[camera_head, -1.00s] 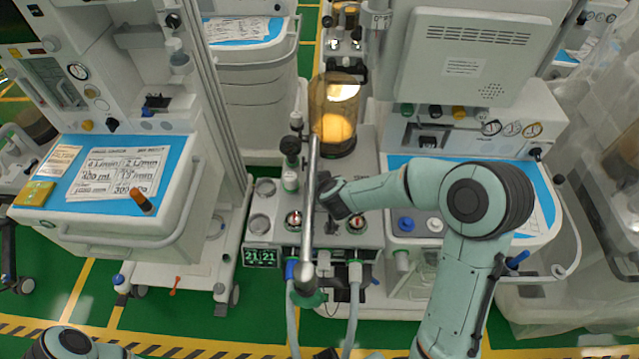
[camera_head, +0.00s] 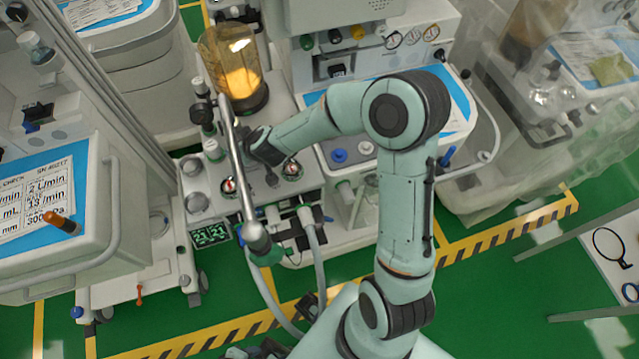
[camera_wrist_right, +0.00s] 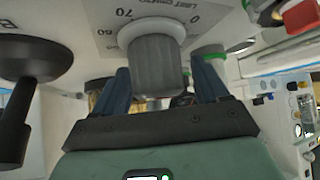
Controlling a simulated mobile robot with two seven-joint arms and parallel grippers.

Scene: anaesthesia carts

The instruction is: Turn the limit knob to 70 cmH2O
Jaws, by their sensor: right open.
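The limit knob (camera_wrist_right: 158,65) is a grey ribbed cylinder on a pale collar in the right wrist view. Its panel carries the print "LIMIT cmH2O", with 70 and 60 at its left and 0 at its right. No pointer mark on the knob is readable. My right gripper (camera_wrist_right: 162,88) is open, with one blue finger on each side of the knob; contact is not clear. In the head view my right gripper (camera_head: 262,148) is beside the metal pole of the middle machine, and the knob cannot be made out there. My left gripper is not in view.
A metal pole (camera_head: 240,170) with an amber bellows canister (camera_head: 232,65) behind it stands close to my right gripper. A black knob or lever (camera_wrist_right: 30,75) is at the left in the wrist view. A cart with a blue top (camera_head: 45,190) stands left. Green floor lies in front.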

